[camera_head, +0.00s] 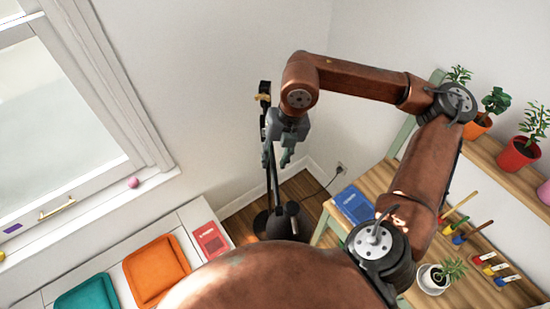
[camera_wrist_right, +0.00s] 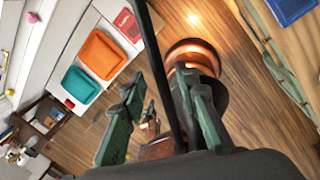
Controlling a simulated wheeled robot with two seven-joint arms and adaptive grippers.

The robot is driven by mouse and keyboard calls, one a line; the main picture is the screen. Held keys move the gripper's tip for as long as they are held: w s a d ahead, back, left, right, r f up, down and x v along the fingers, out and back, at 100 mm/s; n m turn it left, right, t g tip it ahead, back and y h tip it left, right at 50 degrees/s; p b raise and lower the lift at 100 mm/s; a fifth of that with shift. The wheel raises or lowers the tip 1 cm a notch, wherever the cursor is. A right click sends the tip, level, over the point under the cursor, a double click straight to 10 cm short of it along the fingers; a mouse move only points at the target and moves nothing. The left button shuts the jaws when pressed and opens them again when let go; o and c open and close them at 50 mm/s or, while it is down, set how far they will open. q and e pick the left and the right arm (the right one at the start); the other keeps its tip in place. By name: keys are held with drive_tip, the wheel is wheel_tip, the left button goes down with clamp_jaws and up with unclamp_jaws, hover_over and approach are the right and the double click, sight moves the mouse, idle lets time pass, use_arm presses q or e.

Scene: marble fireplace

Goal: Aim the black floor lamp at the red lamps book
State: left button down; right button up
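The black floor lamp (camera_head: 273,185) stands in the corner, its thin pole rising from a dark base near the floor. A dark cone-like part with a knob, possibly its head (camera_head: 290,222), shows low in front of the pole; its aim is unclear. The red book (camera_head: 211,240) lies on the white bench left of the lamp; it also shows in the right wrist view (camera_wrist_right: 127,25). My right gripper (camera_head: 277,160) points down at the upper pole. In the wrist view its green fingers (camera_wrist_right: 160,82) are apart, with the black pole (camera_wrist_right: 156,65) passing between them; contact is unclear. My left gripper is not in view.
Orange (camera_head: 156,270) and teal (camera_head: 87,296) cushions lie on the bench. A blue book (camera_head: 355,204) lies on the wooden table (camera_head: 376,182) at right. Potted plants (camera_head: 517,152) stand on a shelf. A cord runs to a wall outlet (camera_head: 340,168) behind the lamp.

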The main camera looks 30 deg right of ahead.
clamp_jaws()
idle(0.6)
